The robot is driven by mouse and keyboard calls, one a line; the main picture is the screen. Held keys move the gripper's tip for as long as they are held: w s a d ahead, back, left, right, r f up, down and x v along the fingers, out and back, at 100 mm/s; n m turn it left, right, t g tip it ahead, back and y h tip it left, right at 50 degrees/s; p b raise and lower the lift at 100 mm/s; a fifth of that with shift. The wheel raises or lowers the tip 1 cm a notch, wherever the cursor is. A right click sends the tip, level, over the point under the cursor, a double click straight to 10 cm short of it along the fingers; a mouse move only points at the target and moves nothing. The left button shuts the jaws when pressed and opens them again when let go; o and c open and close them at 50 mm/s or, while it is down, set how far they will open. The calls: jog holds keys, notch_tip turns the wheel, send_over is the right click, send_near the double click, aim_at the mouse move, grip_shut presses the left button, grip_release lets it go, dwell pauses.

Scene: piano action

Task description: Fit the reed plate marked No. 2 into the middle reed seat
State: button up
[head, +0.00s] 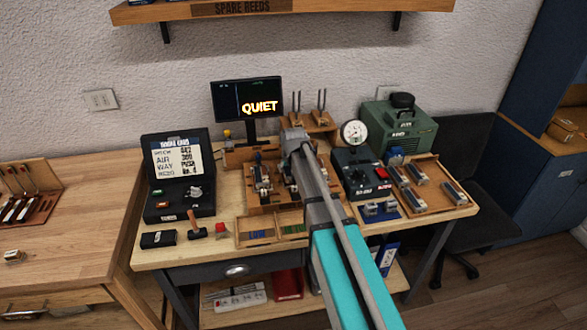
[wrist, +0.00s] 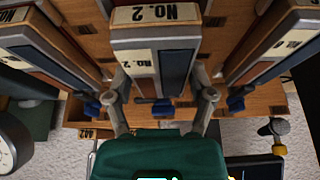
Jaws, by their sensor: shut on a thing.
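A reed plate marked No. 2 (wrist: 148,62), with a pale label and a dark blue-grey strip, is between the two fingers of my gripper (wrist: 158,98) in the wrist view. The gripper is shut on it. Behind the plate in that view is a second No. 2 label (wrist: 156,14), on the middle seat of the wooden reed rack. The plate covers much of that seat, so I cannot tell whether it is seated or just above.
Similar units flank the plate closely, on the left (wrist: 60,45) and right (wrist: 275,45) in the wrist view. Blue knobs (wrist: 236,104) sit near the fingers. A dark control box with a gauge (head: 354,133) and a wooden tray of plates (head: 440,205) stand right of the rack.

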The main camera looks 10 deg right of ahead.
jog(key=shift+f+b, duration=0.45)
jog(key=shift+f, duration=0.05)
dwell(0.8)
jog(key=o, duration=1.1)
jog(key=shift+o, duration=0.2)
jog(key=shift+s, duration=0.1)
